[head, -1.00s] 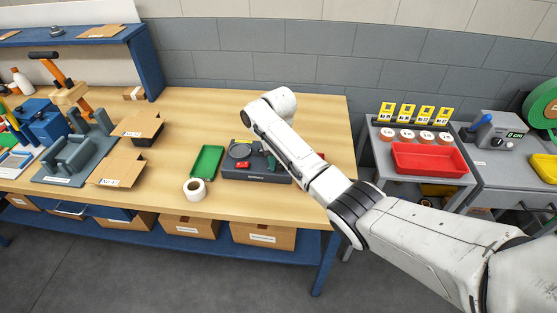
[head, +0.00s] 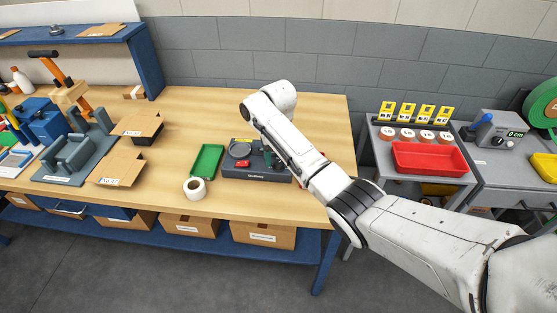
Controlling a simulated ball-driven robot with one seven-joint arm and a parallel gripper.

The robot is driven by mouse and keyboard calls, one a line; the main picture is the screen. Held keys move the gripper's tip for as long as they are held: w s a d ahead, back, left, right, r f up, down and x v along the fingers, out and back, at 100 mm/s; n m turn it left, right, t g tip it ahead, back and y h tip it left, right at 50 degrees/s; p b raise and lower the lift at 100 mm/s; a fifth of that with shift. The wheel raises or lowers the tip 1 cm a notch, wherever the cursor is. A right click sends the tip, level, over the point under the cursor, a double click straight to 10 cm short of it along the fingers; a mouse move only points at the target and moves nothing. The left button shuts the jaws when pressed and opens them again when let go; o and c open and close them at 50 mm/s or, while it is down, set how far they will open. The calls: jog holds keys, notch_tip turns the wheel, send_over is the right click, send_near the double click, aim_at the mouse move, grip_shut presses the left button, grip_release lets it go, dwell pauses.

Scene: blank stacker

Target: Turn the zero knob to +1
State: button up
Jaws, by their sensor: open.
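A dark flat device (head: 257,175) stands near the front edge of the wooden bench, with a grey round disc (head: 240,150) and a small red part (head: 243,163) on top. My arm covers its right side, and I cannot make out a zero knob there. A grey box with a display reading 0 and a small knob (head: 497,142) stands on the right cabinet. I cannot tell which part is the zero knob. My wrist is above and behind the dark device; my gripper is hidden behind my arm.
A green tray (head: 207,160) and a white tape roll (head: 194,189) lie left of the device. A red bin (head: 429,158) sits on the side table at right. Cardboard boxes and a grey fixture (head: 75,155) fill the left. The bench behind the device looks clear.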

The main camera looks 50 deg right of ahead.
aim_at(279, 163)
notch_tip(279, 163, up, 9)
jog(key=shift+r+p, duration=0.15)
jog(key=shift+p, duration=0.25)
dwell(0.4)
jog(key=s+a+f+n+t, duration=0.1)
jog(key=s+a+f, duration=0.25)
jog(key=a, duration=0.25)
jog(key=s+a+f+n+t+y, duration=0.1)
jog(key=s+a+f, duration=0.2)
jog(key=a+f, duration=0.15)
jog(key=s+a+f+n+t, duration=0.1)
jog(key=s+a+f+n, duration=0.15)
jog(key=a, duration=0.45)
jog(key=s+a+r+n+t+h, duration=0.1)
jog(key=s+a+r+n+t, duration=0.1)
jog(key=s, duration=1.4)
jog(key=s+d+f+m+g+b, duration=0.1)
jog(key=s+f+g+b, duration=0.3)
jog(key=s+f, duration=0.6)
jog(key=shift+d+f+b, duration=0.4)
jog(key=shift+d+f, duration=0.05)
jog(key=shift+f, duration=0.25)
